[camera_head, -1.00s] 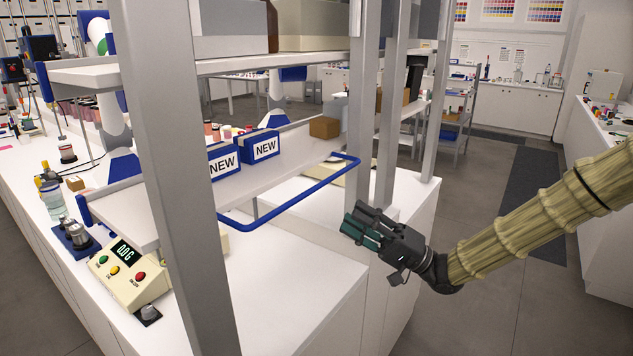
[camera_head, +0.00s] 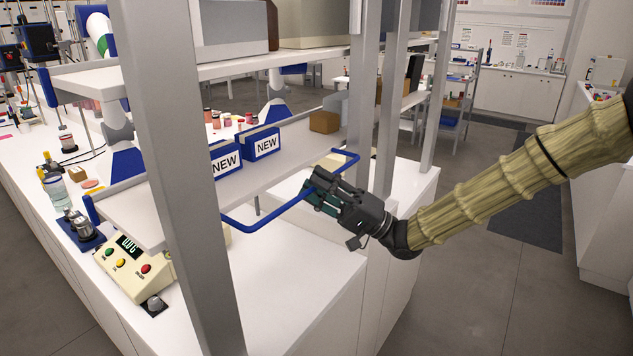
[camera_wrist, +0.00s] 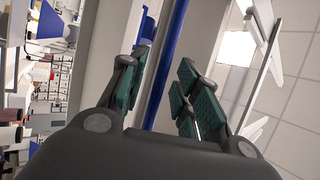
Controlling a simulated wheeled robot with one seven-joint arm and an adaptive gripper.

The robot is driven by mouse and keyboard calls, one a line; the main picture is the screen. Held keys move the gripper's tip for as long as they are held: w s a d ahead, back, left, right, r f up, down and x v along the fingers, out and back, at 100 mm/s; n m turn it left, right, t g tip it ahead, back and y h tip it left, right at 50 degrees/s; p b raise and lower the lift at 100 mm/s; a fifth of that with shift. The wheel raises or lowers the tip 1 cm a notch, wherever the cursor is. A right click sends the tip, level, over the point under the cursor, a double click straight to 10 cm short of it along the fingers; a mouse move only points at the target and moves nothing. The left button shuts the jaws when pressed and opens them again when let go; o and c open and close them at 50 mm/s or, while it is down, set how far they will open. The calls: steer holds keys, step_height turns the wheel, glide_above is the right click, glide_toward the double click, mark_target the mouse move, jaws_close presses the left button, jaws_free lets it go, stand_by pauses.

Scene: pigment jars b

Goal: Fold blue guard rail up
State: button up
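The blue guard rail (camera_head: 275,214) is a thin bent bar that sticks out from the front of the white shelf (camera_head: 283,157), at about shelf height. My gripper (camera_head: 318,190) is at the right part of the rail's long front bar and hides a short piece of it. In the wrist view the blue rail (camera_wrist: 168,48) runs between the green finger pads of my gripper (camera_wrist: 163,88). The fingers stand apart on both sides of it, with gaps visible. I cannot tell whether either pad touches the rail.
Two blue boxes marked NEW (camera_head: 262,146) stand on the shelf, with a brown box (camera_head: 324,121) farther right. Grey posts (camera_head: 190,190) rise in front of and beside the shelf. A cream scale (camera_head: 135,265) stands on the white counter at left.

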steer(key=shift+a+r, duration=0.1)
steer(key=shift+a, duration=0.05)
jaws_close()
steer(key=shift+r, duration=0.1)
